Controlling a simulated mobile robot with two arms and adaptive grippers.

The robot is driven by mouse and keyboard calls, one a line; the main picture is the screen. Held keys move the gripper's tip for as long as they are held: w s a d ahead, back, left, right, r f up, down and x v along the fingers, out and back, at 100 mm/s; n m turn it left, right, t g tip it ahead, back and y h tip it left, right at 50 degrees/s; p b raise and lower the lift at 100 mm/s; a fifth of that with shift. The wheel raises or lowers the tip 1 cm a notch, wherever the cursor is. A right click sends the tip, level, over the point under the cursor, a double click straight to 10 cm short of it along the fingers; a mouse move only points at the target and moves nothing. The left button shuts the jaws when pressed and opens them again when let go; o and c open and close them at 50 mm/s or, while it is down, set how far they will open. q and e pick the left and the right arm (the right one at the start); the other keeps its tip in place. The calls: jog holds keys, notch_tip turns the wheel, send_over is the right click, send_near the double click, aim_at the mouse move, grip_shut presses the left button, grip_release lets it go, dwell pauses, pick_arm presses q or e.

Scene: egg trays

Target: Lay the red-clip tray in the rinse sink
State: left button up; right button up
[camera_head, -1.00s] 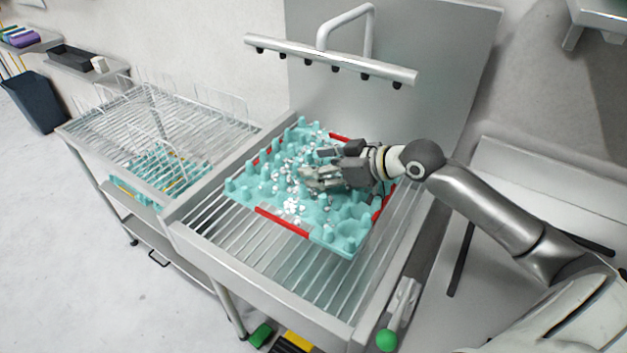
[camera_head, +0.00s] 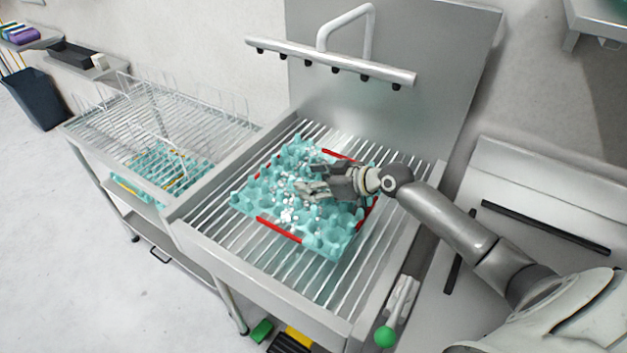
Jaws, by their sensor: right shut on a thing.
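The red-clip tray (camera_head: 316,240) is teal, with red clips along its edges and white bits scattered over its cups. It is over the slatted rack of the rinse sink (camera_head: 213,207), low and nearly flat; I cannot tell whether its whole underside touches the slats. My right gripper (camera_head: 312,189) reaches in from the right and is shut on the tray near its middle. The fingers and wrist hide part of the tray's far right side. My left gripper is not in view.
A spray bar (camera_head: 330,61) with several nozzles hangs over the back of the sink. A wire drying rack (camera_head: 170,115) stands to the left, with another teal tray (camera_head: 160,170) below it. A green-knobbed lever (camera_head: 386,337) is at the front right.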

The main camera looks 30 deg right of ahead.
jog(key=shift+f, duration=0.15)
jog(key=o, duration=1.3)
jog(key=shift+r, duration=0.25)
jog(key=b+v, duration=0.1)
jog(key=v, duration=0.9)
jog(key=shift+f, duration=0.25)
jog(key=shift+b+v, duration=0.3)
jog(key=shift+v, duration=0.8)
jog(key=shift+w+r, duration=0.1)
